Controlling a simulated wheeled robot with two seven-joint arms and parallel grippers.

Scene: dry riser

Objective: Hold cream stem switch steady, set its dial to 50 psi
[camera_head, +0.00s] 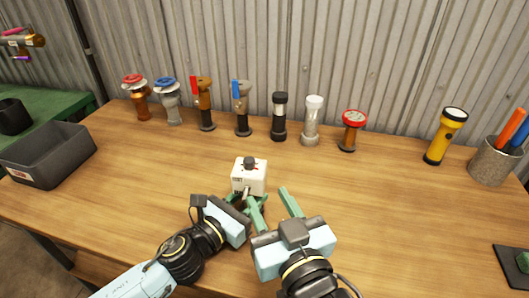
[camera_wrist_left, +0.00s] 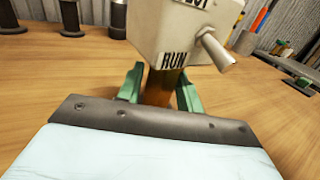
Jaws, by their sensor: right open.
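The cream stem switch (camera_head: 249,178) is a boxy cream head near the middle of the table, with a dark dial (camera_head: 249,162) on top. The dial's setting is too small to read. In the left wrist view the switch (camera_wrist_left: 180,25) shows a RUN label, a pale lever at its right and a brown stem below. My left gripper (camera_wrist_left: 162,76) has its green fingers on both sides of the stem, seemingly closed on it. My right gripper (camera_head: 268,197) is open and empty, just in front and to the right of the switch, its fingers pointing toward the back.
A row of valves and fittings, including a red-topped one (camera_head: 352,129), stands along the back. A yellow flashlight (camera_head: 446,136) and a grey tool cup (camera_head: 493,161) are at the right. A dark bin (camera_head: 48,155) is at the left.

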